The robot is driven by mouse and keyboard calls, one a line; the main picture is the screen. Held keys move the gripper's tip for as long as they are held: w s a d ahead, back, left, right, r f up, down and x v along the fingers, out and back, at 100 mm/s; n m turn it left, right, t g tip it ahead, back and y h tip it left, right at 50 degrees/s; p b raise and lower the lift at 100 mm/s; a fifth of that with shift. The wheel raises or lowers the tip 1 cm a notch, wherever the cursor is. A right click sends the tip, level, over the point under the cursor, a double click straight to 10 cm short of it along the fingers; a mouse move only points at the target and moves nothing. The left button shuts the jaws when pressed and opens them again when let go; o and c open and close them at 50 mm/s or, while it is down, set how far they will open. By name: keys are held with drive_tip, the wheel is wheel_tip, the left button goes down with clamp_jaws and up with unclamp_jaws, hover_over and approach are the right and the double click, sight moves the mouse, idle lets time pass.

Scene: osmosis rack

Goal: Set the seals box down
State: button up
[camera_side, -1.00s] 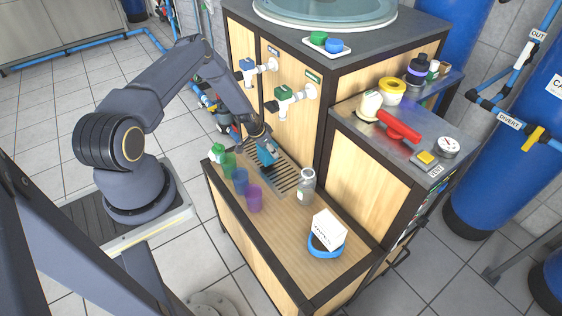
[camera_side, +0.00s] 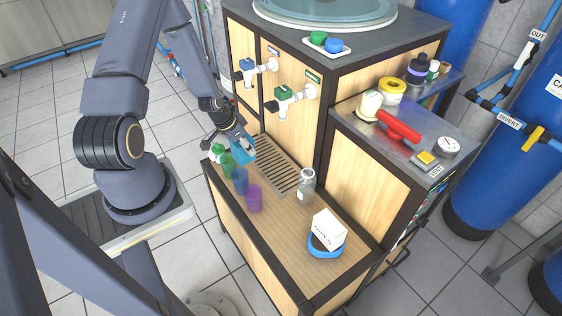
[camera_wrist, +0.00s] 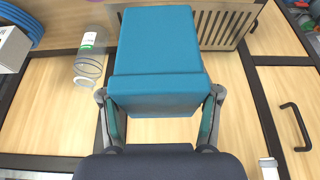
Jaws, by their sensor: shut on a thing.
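The seals box is a teal block (camera_side: 241,148), with no readable label in the views. My gripper (camera_wrist: 160,110) is shut on it, one finger on each side, and the box (camera_wrist: 157,45) fills the upper middle of the wrist view. In the side view my gripper (camera_side: 232,136) holds it above the back left part of the wooden counter (camera_side: 285,232), near the left end of the slotted drain grate (camera_side: 283,180). The box hides part of the grate in the wrist view.
Green, blue and purple cups (camera_side: 254,198) stand along the counter's left edge, beside a green-capped bottle (camera_side: 217,152). A clear bottle (camera_side: 306,187) stands right of the grate. A white box (camera_side: 328,229) and blue ring (camera_side: 325,250) sit at the front right. Taps (camera_side: 289,97) project above the grate.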

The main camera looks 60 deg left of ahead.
drive_tip(key=shift+r, duration=0.95)
drive_tip(key=s+d, duration=0.3)
drive_tip(key=d, duration=1.7)
drive_tip(key=f, duration=1.8)
drive_tip(key=shift+s, duration=0.2)
drive_tip(key=shift+f, duration=0.2)
drive_tip(key=o, duration=1.3)
